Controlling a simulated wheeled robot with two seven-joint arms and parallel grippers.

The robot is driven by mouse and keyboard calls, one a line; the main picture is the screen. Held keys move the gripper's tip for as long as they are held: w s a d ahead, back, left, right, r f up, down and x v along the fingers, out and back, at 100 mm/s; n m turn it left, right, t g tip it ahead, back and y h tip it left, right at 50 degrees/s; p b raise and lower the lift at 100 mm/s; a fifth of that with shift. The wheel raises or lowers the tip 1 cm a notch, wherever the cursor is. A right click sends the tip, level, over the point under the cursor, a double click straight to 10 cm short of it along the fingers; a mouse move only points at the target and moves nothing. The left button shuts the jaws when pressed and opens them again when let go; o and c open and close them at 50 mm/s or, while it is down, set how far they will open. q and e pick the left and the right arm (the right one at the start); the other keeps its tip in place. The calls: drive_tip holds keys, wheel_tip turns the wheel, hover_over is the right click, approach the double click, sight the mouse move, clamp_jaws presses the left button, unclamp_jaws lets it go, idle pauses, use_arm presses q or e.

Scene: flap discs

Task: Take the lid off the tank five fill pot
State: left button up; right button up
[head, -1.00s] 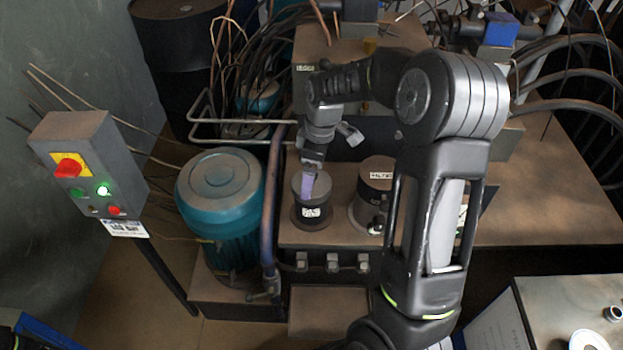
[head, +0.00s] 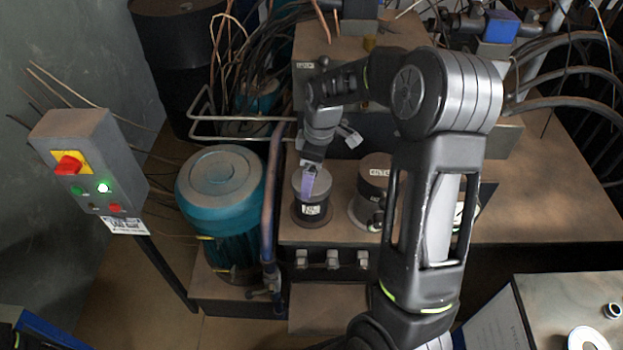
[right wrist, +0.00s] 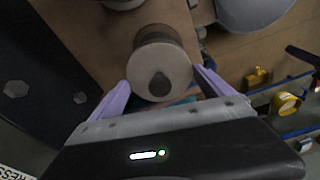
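A dark cylindrical pot (head: 311,216) with a white label stands on the tank top in the head view. I cannot read its label clearly. Its round grey lid (right wrist: 160,62) with a dark knob (right wrist: 159,84) shows from above in the right wrist view. My right gripper (head: 311,184) is over this pot. In the right wrist view the two purple fingers of my right gripper (right wrist: 160,92) are apart, one on each side of the lid, with gaps visible. The lid sits on the pot. My left gripper is not in view.
A second labelled pot (head: 375,178) stands close on the right, partly hidden by my right arm. A teal motor (head: 220,195) and an upright pipe (head: 270,200) stand to the left. A switch box (head: 88,165) is farther left.

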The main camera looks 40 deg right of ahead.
drive_tip(key=c, duration=0.7)
drive_tip(key=shift+o, duration=0.2)
drive_tip(key=shift+r, duration=0.15)
wheel_tip(320, 180, up, 10)
drive_tip(key=shift+f+b, duration=0.1)
drive_tip(key=shift+b, duration=0.65)
